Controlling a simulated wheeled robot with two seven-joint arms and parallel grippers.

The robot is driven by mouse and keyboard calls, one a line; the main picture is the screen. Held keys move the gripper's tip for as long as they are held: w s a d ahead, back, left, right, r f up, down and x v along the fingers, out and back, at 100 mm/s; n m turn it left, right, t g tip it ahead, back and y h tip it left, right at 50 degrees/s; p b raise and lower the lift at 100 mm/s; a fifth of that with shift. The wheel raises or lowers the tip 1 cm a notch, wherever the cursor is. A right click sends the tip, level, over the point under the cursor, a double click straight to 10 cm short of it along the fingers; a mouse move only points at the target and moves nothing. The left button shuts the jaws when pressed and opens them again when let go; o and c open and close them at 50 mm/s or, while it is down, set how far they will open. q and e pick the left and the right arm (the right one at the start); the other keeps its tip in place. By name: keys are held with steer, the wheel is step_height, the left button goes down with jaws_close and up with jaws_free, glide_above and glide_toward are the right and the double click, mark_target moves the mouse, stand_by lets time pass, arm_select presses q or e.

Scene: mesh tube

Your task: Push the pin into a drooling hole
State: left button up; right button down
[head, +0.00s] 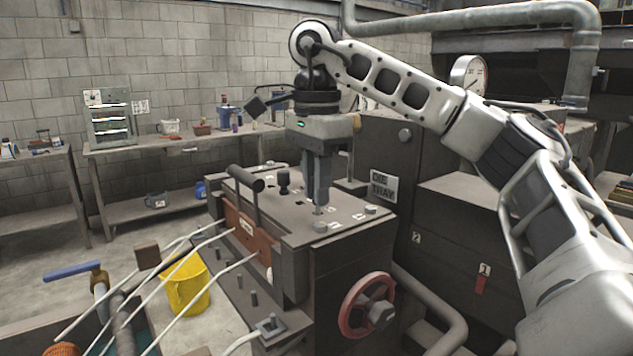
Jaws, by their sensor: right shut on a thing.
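My right gripper (318,203) points straight down over the flat top plate (288,222) of a dark machine block. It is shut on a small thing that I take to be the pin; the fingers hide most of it. The fingertips are very close to the plate; I cannot tell whether they touch it. Several pale strands (205,293) droop to the left from holes in the orange-brown front plate (251,238). The hole under the fingers is hidden. My left gripper is not in view.
A dark T-handle (245,180) and a black knob (284,181) stand on the block, beside the gripper. A red handwheel (366,306) is on its front. A yellow bucket (187,285) stands below the strands. A "DIE TRAY" sign (384,186) is behind right.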

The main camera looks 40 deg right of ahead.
arm_select(q)
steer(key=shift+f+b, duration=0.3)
steer(key=shift+b, duration=0.2)
arm_select(e)
steer(key=shift+f, duration=0.8)
steer(key=c, duration=1.2)
jaws_free()
steer(key=shift+r, duration=0.45)
step_height(320, 180, up, 4)
steer(key=p, duration=0.3)
steer(key=shift+r, duration=0.15)
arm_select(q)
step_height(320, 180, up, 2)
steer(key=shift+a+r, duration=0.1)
arm_select(e)
step_height(320, 180, up, 11)
